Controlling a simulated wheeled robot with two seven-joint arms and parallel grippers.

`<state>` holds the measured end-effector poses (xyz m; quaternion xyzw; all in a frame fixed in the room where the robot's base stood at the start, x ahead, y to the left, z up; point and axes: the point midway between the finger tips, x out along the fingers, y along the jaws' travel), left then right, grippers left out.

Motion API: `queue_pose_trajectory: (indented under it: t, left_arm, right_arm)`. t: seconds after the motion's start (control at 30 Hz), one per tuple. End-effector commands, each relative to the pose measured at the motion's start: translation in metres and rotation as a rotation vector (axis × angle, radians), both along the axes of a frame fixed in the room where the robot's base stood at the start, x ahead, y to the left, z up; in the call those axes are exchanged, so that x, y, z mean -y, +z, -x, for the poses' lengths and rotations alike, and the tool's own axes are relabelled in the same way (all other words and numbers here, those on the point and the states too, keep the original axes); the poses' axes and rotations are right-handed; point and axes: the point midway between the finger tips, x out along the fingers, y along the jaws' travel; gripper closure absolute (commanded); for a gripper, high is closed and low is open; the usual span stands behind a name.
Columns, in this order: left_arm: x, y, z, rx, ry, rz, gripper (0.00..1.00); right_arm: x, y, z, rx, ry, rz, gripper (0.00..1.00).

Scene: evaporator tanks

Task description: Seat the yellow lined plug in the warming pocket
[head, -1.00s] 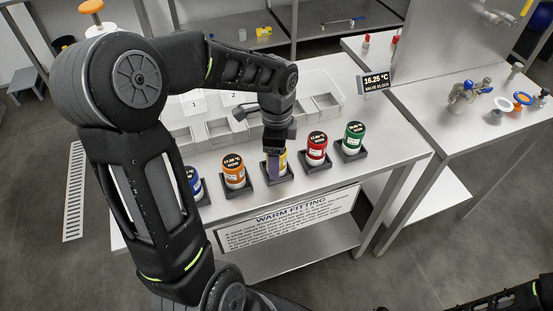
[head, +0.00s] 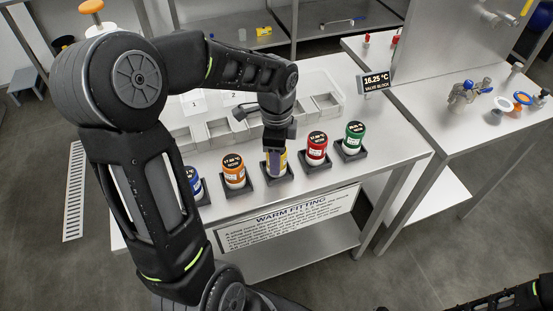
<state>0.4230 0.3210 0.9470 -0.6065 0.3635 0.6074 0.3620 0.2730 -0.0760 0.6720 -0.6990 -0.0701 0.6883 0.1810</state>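My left gripper (head: 277,154) points down at the yellow cylinder (head: 284,164), which stands in a dark square holder (head: 285,179) in the middle of a row on the steel table. A purple-grey finger covers much of the yellow cylinder's front, and the gripper body hides its top. I cannot tell whether the fingers grip it or only flank it. The yellow cylinder appears upright. I cannot make out which thing is the warming pocket. My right gripper is out of view; only part of the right arm shows at the lower right.
Orange (head: 234,174), red (head: 316,149), green (head: 353,139) and blue (head: 193,181) cylinders stand close by in the row. A tray with compartments (head: 326,104) lies behind. A "16.25 °C VALVE BLOCK" display (head: 373,83) stands at the right. Valve parts (head: 465,94) lie on the right-hand table.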

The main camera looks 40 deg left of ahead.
Motion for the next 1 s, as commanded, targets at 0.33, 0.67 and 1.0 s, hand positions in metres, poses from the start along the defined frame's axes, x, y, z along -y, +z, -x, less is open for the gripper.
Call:
queue_pose_trajectory:
  t: [0.33, 0.67, 1.0]
  left_arm:
    - [0.0, 0.003, -0.001, 0.002, 0.0, -0.001, 1.0]
    - [0.0, 0.049, -0.002, 0.008, 0.0, -0.001, 1.0]
    - [0.0, 0.099, -0.001, 0.003, 0.0, -0.001, 1.0]
  right_arm:
    - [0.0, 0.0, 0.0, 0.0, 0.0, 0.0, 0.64]
    - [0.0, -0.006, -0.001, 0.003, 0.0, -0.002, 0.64]
    - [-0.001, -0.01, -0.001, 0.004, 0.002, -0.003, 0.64]
